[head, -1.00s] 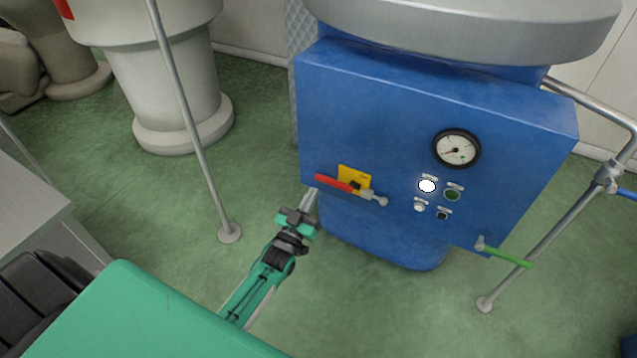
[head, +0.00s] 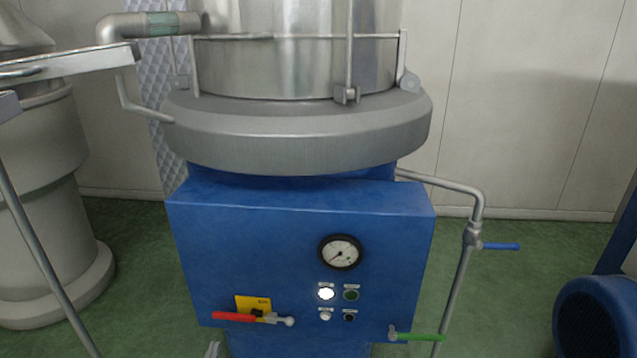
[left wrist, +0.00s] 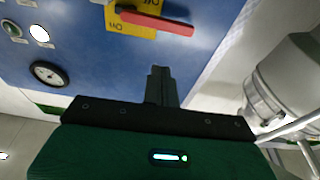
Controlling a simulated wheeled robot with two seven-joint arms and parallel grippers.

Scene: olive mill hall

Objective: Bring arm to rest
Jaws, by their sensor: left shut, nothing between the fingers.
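My left gripper (left wrist: 160,70) shows in the left wrist view with its dark fingers together and nothing between them. It points at the blue control cabinet (left wrist: 90,40), and the red lever (left wrist: 157,22) on its yellow plate (left wrist: 130,30) lies beyond the fingertips, apart from them. In the head view only a small grey tip of the left gripper (head: 213,349) shows at the bottom edge, below the red lever (head: 234,317). The lever lies roughly level across the yellow plate (head: 253,303). My right gripper is in neither view.
The cabinet front (head: 215,250) carries a gauge (head: 340,252), a lit white lamp (head: 326,294), several buttons and a green-handled valve (head: 418,337). A pipe with a blue handle (head: 500,246) stands right. A pale vessel (head: 45,170) stands left. Green floor (head: 520,290) is open at right.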

